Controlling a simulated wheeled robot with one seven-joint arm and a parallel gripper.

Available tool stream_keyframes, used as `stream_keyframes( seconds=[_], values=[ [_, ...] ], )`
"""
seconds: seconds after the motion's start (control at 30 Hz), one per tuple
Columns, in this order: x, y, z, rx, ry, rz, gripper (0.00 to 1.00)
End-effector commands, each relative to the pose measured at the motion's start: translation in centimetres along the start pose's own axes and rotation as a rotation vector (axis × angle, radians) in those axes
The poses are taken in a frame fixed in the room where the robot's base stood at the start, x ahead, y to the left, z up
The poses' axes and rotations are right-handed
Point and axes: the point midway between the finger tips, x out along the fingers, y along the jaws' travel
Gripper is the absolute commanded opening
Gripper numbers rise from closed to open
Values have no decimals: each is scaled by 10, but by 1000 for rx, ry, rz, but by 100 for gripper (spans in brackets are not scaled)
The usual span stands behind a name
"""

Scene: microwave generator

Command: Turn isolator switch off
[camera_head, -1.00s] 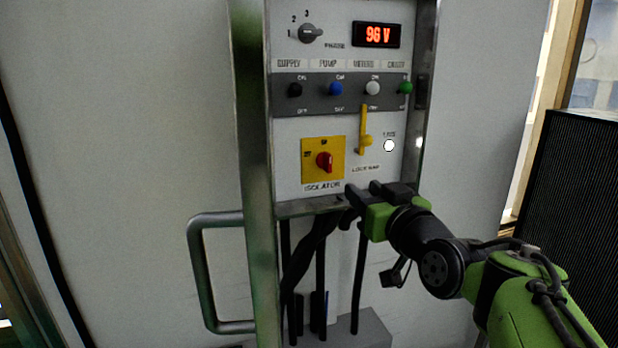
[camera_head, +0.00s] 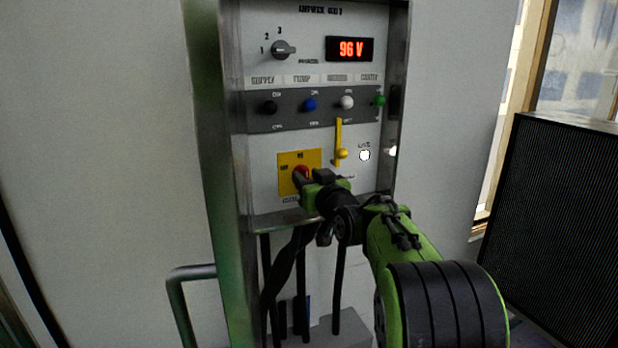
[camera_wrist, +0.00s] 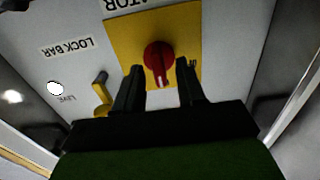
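The red isolator knob (camera_head: 301,172) sits on a yellow square plate (camera_head: 286,159) low on the grey panel. In the wrist view the red knob (camera_wrist: 158,58) shows a white pointer line, directed towards the lower edge of that view. My gripper (camera_head: 310,180) is at the knob and partly covers it in the head view. In the wrist view my gripper (camera_wrist: 160,82) is open, with one finger on each side of the knob's lower part. Gaps show between fingers and knob, so it is not clamped. Whether a finger touches the knob I cannot tell.
The yellow lock bar lever (camera_head: 339,145) is just right of the isolator plate. A metal frame (camera_head: 215,150) edges the panel's left.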

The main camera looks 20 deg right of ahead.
Motion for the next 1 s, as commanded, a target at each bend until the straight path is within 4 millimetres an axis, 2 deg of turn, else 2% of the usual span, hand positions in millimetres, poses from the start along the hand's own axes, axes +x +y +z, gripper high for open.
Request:
stream_keyframes(
  seconds=[0.03,0.27,0.67,1.0],
  values=[
    [0,0,0,0,0,0,35],
    [0,0,0,0,0,0,0],
    [-1,0,1,-36,3,0,0],
    [-1,-1,4,-257,6,2,0]
  ],
)
